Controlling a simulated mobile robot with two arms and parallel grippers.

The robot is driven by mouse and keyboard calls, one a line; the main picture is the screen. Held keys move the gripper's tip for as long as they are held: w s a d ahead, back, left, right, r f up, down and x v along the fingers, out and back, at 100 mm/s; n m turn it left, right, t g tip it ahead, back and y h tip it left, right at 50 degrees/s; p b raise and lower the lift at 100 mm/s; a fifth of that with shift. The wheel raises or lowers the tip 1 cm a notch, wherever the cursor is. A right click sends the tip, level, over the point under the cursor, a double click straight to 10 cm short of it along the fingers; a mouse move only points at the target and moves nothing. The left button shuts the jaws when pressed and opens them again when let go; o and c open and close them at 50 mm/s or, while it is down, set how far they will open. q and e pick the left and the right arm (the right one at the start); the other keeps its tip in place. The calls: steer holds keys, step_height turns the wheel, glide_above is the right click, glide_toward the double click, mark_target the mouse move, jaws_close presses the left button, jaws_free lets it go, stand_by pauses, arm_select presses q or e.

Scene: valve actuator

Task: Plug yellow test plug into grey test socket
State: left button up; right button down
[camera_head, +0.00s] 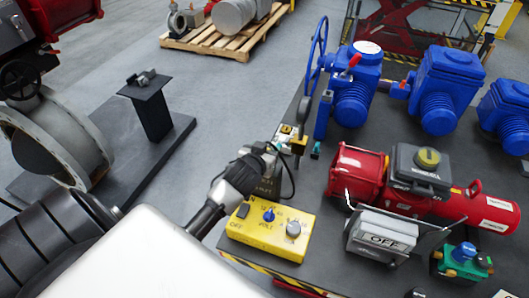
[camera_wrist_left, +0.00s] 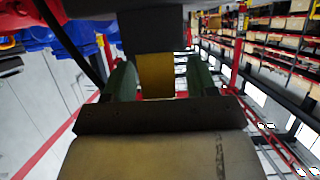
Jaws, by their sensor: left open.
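The yellow test plug (camera_head: 298,146) shows as a small yellow block near the left edge of the dark table, just right of my left gripper (camera_head: 272,150). In the left wrist view the yellow plug (camera_wrist_left: 156,75) is between the two green fingers of my left gripper (camera_wrist_left: 160,78). The fingers are open, with a gap clearest on the right side. A dark block sits above the plug in that view. I cannot make out the grey test socket for certain. My right gripper is not in view.
A yellow box with knobs (camera_head: 271,233) stands below my left gripper, with a black cable near it. Open floor lies left of the table.

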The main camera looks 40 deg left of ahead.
arm_select(q)
steer(key=shift+w+a+f, duration=0.1)
steer(key=shift+w+f, duration=0.15)
steer(key=shift+w, duration=0.25)
steer(key=shift+s, duration=0.1)
steer(key=shift+c, duration=0.6)
steer(key=c, duration=0.9)
steer(key=shift+r, duration=0.1)
